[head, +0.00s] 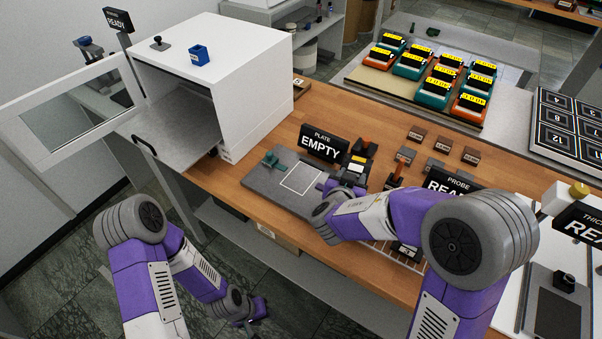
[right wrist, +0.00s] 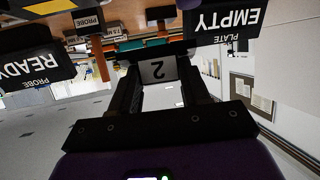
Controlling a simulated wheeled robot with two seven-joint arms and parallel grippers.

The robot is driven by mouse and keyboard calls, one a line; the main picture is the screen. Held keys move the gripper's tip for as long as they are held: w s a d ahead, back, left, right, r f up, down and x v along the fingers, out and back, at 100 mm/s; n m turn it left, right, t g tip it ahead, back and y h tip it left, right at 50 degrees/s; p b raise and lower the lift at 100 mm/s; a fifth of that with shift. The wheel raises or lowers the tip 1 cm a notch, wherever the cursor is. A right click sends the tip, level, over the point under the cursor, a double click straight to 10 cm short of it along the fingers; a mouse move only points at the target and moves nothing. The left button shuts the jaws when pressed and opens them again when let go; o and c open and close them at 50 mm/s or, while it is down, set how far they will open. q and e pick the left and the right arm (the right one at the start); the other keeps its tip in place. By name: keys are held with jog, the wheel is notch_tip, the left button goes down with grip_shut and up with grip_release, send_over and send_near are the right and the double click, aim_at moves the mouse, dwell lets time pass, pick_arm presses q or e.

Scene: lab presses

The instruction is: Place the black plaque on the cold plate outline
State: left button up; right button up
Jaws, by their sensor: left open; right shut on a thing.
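In the head view the plaque is hard to separate from dark things nearby. My left gripper (head: 250,318) is open and empty, low beside the bench.
A green piece (head: 270,158) sits on the plate's left part. A white box oven (head: 215,85) with its door open stands left. The PROBE sign (head: 452,184) and small dark blocks (head: 417,134) are right. Orange and green units (head: 432,75) stand at the back.

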jog(key=w+a+r+m+h+b, duration=0.2)
jog(key=w+a, duration=0.2)
jog(key=a, duration=0.3)
jog(key=g+b, duration=0.1)
jog(key=b, duration=0.1)
send_over(291, 190)
notch_tip(291, 190, down, 9)
jog(key=shift+b, duration=1)
jog(key=o, duration=1.1)
jog(key=shift+s+a+r, duration=0.1)
jog(key=p+v, duration=0.1)
jog(key=v, duration=1)
jog(key=shift+s+a+r, duration=0.15)
jog(key=shift+s+a, duration=0.05)
jog(key=shift+a, duration=0.15)
